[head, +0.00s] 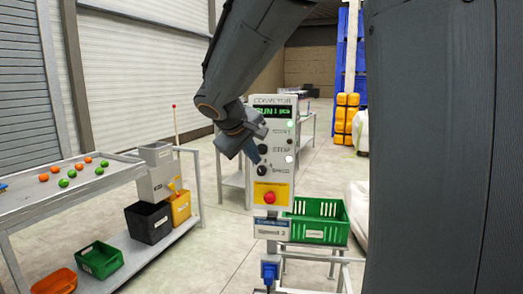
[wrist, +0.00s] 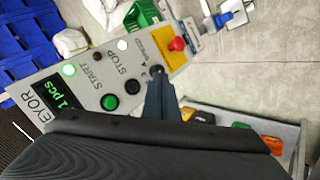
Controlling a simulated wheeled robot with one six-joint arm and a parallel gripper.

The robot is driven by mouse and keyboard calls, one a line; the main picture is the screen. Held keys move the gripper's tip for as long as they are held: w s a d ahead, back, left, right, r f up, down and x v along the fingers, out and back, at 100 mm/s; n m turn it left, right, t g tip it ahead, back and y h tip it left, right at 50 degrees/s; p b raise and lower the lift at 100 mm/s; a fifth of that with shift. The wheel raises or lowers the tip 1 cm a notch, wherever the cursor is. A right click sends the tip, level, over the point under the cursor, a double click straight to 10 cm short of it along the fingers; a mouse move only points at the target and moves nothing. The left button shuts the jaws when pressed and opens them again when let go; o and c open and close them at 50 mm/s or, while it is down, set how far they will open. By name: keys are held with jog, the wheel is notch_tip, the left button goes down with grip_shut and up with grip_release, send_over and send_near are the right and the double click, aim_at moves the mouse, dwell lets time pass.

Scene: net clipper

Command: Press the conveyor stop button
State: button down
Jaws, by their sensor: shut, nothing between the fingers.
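The conveyor control panel (head: 273,190) stands upright in the middle of the head view. Its display (head: 272,112) reads RUN 1 pcs. The black stop button (wrist: 133,87) sits beside the word STOP, between the green start button (wrist: 109,102) and the dark speed knob (wrist: 157,70); it also shows in the head view (head: 263,149). My gripper (wrist: 157,76) is shut and empty, and its tip overlaps the speed knob area in the wrist view, to one side of the stop button. In the head view my gripper (head: 256,159) is in front of the panel's left edge. I cannot tell whether it touches.
A red mushroom button (head: 270,197) on a yellow plate sits below on the panel. A green crate (head: 318,229) is behind the panel at right. At left, a table (head: 30,206) holds orange and green balls, with bins (head: 148,221) below. Floor between is clear.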

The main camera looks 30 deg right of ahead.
send_near(264, 158)
jog(key=shift+w+d+f+p, duration=0.15)
jog(key=shift+d+f, duration=0.1)
jog(key=shift+f, duration=0.4)
jog(key=shift+w+d+f+p, duration=0.15)
jog(key=shift+d+f, duration=0.1)
jog(key=shift+f, duration=0.45)
dwell(1.0)
jog(key=shift+w+d, duration=0.25)
jog(key=shift+d, duration=0.05)
jog(key=shift+w+d, duration=0.25)
jog(key=shift+w, duration=0.1)
dwell(0.9)
jog(key=shift+s, duration=0.1)
jog(key=shift+s+a+b, duration=0.55)
jog(key=shift+s, duration=0.05)
jog(key=shift+s+a+b, duration=0.4)
jog(key=shift+s+a, duration=0.4)
jog(key=shift+s, duration=0.15)
jog(key=shift+s+a+b, duration=0.35)
jog(key=shift+s+a, duration=0.45)
jog(key=shift+s, duration=0.2)
